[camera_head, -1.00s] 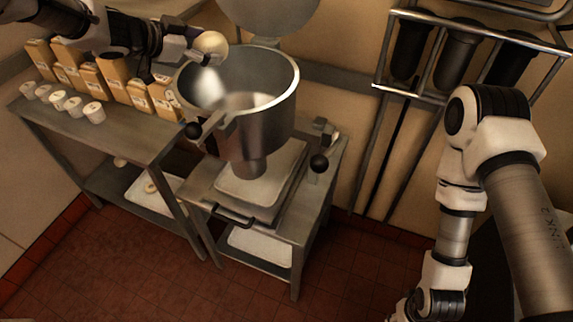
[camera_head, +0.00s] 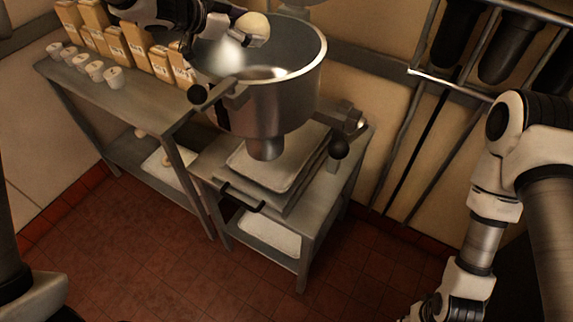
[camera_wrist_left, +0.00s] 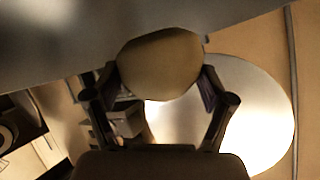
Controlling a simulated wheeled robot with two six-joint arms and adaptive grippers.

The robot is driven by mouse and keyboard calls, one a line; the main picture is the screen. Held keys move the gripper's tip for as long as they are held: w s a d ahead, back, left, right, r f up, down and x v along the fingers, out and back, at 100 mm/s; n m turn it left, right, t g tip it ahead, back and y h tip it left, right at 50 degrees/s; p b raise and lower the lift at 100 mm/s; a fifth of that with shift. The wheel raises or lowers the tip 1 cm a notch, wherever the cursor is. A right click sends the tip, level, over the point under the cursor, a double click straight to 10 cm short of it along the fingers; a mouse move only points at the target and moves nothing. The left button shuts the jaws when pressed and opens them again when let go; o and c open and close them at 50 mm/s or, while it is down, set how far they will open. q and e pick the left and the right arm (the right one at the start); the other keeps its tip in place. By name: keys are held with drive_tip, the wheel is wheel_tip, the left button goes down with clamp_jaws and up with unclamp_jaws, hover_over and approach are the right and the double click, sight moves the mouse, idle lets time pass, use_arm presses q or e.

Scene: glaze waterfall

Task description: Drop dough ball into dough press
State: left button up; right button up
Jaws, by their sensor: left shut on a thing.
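The pale dough ball (camera_head: 253,27) is held by my left gripper (camera_head: 243,32) at the far rim of the dough press, high in the head view. In the left wrist view the dough ball (camera_wrist_left: 160,65) sits between the two fingers of my left gripper (camera_wrist_left: 160,92), which touch its sides. The dough press (camera_head: 285,100) is a large open metal pot with a narrower spout below. Its inside looks empty where it shows; my left arm hides part of the far left rim.
The press stands on a metal stand (camera_head: 330,185) with a white tray (camera_head: 250,178) under the spout. A left table (camera_head: 130,105) bears paper bags (camera_head: 160,62) and small white cups (camera_head: 95,70). A wall rack (camera_head: 430,76) is at right. The floor in front is clear.

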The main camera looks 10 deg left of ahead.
use_arm(q)
drive_tip(key=o, duration=1.2)
drive_tip(key=shift+s+a+r, duration=0.2)
drive_tip(key=shift+s+a, duration=0.1)
drive_tip(key=v, duration=1.1)
